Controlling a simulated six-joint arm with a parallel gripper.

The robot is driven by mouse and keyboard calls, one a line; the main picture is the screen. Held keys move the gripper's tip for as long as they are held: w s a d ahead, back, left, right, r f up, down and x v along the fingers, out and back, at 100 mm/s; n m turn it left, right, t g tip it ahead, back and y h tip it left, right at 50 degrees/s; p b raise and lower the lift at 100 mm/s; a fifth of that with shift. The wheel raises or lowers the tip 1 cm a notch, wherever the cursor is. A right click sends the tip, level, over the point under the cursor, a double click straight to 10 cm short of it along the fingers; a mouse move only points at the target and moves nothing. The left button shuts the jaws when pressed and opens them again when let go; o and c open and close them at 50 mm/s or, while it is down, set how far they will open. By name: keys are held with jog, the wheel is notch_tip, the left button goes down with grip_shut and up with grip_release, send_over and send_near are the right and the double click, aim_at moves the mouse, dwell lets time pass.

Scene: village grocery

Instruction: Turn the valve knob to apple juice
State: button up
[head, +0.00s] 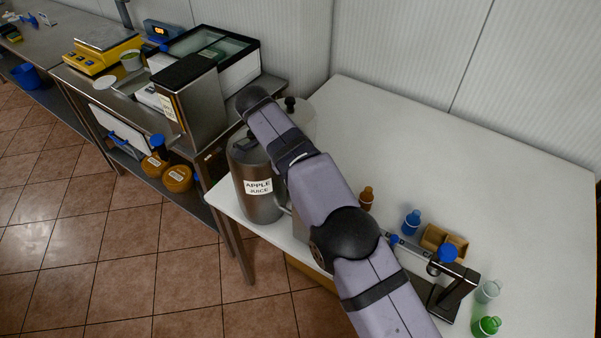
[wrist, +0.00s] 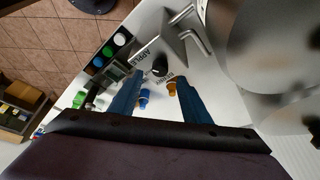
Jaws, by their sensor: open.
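A dark round valve knob (wrist: 160,67) shows in the wrist view on a pale plate (wrist: 154,47). Lettering that looks like "APPLE" is on the plate left of the knob; other lettering just below the knob is hard to read. Which way the knob points cannot be told. My gripper (wrist: 159,77) is open, its two blue fingers apart, one on each side of the knob in the picture; no contact can be made out. In the head view my arm hides the gripper and knob. A steel container (head: 263,206) labelled "APPLE JUICE" stands at the white table's left end.
Blue (head: 411,223) and brown (head: 366,198) bottles stand on the white table (head: 490,170). A stand with a blue-topped part (head: 447,254), wooden boxes (head: 434,237) and a green bottle (head: 487,326) are at its front right. The table's back right is clear. Large metal vessels (wrist: 262,40) fill the wrist view's right.

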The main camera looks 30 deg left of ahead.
jog(key=shift+p+v, duration=0.85)
jog(key=shift+v, duration=0.7)
jog(key=w+d+r+n+g+p, duration=0.1)
jog(key=w+d+r+n, duration=0.1)
jog(key=w+d, duration=0.3)
jog(key=w+d+r+n+p, duration=0.1)
jog(key=w+d+r, duration=0.15)
jog(key=d, duration=0.55)
jog(key=s+d+n+p, duration=0.1)
jog(key=s+d, duration=0.1)
jog(key=d, duration=0.6)
jog(key=s+d+n+g+y+p, duration=0.1)
jog(key=s+d+n, duration=0.1)
jog(key=d, duration=0.6)
jog(key=s+d+n+y+p, duration=0.1)
jog(key=s+d, duration=0.1)
jog(key=d, duration=0.6)
jog(key=shift+s+d+r+n+g, duration=0.35)
jog(key=shift+r+n+g, duration=0.05)
jog(key=s+d+f+n+p, duration=0.1)
jog(key=s+d, duration=0.2)
jog(key=s, duration=0.3)
jog(key=s+d+f+n+y+p, duration=0.1)
jog(key=s+d+f, duration=0.1)
jog(key=s+d, duration=0.2)
jog(key=shift+s+d, duration=0.3)
jog(key=shift+s, duration=1)
